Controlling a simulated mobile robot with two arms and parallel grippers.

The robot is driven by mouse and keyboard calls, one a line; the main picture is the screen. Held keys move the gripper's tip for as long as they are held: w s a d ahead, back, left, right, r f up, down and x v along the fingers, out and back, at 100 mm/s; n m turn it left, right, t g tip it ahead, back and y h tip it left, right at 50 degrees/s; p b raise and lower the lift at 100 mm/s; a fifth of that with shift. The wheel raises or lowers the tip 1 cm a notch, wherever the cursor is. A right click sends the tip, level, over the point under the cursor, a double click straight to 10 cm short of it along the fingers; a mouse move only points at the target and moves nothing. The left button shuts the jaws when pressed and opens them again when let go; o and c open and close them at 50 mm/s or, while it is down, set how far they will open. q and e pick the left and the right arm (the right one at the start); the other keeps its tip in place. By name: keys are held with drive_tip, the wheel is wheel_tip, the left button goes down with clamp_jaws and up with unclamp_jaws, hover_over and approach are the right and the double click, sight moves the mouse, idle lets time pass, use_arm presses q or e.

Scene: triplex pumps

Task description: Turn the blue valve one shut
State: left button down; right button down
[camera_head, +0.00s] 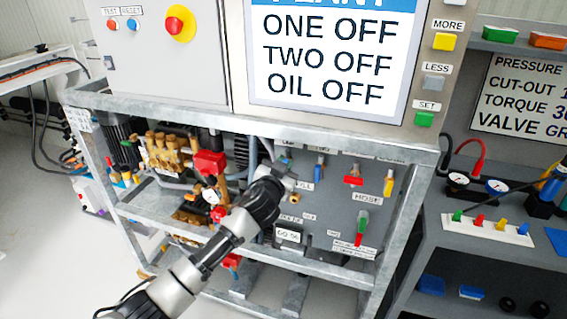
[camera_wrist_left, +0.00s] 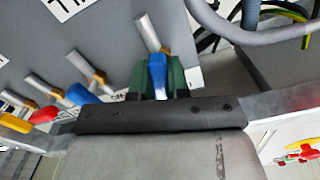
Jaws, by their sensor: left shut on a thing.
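The blue valve handle in my left gripper shows in the left wrist view (camera_wrist_left: 157,72), between two green finger pads. It is on a metal pipe stub with a brass fitting on the grey panel. It is the end handle of the row. In the head view only a bit of blue (camera_head: 284,160) shows beside my left gripper (camera_head: 282,173), which hides the rest. My left gripper (camera_wrist_left: 157,82) is shut on this handle. A second blue handle (camera_head: 319,166) hangs to its right, also in the left wrist view (camera_wrist_left: 80,94). My right gripper is not in view.
A red handle (camera_head: 353,181) and a yellow handle (camera_head: 389,184) continue the row. A green handle (camera_head: 361,228) is lower. A red-topped part (camera_head: 209,163) and brass pump fittings (camera_head: 165,152) stand left of my gripper. The metal frame bar (camera_head: 280,131) crosses above. A sign (camera_head: 333,58) reads ONE OFF, TWO OFF, OIL OFF.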

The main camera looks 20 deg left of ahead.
use_arm(q)
drive_tip(key=m+p, duration=0.1)
drive_tip(key=m, duration=0.2)
drive_tip(key=shift+d+m, duration=0.1)
drive_tip(key=shift+m, duration=0.3)
drive_tip(key=m+p, duration=0.1)
drive_tip(key=m, duration=0.2)
drive_tip(key=shift+m, duration=0.3)
drive_tip(key=m+p, duration=0.1)
drive_tip(key=m, duration=0.3)
drive_tip(key=shift+f+p, duration=0.15)
drive_tip(key=shift+p, duration=0.15)
drive_tip(key=shift+f+m+p, duration=0.1)
drive_tip(key=shift+m+p, duration=0.25)
drive_tip(key=shift+m, duration=1.35)
drive_tip(key=c, duration=1.1)
unclamp_jaws()
drive_tip(key=shift+d, duration=0.1)
drive_tip(key=s, duration=1.1)
drive_tip(key=shift+a, duration=0.25)
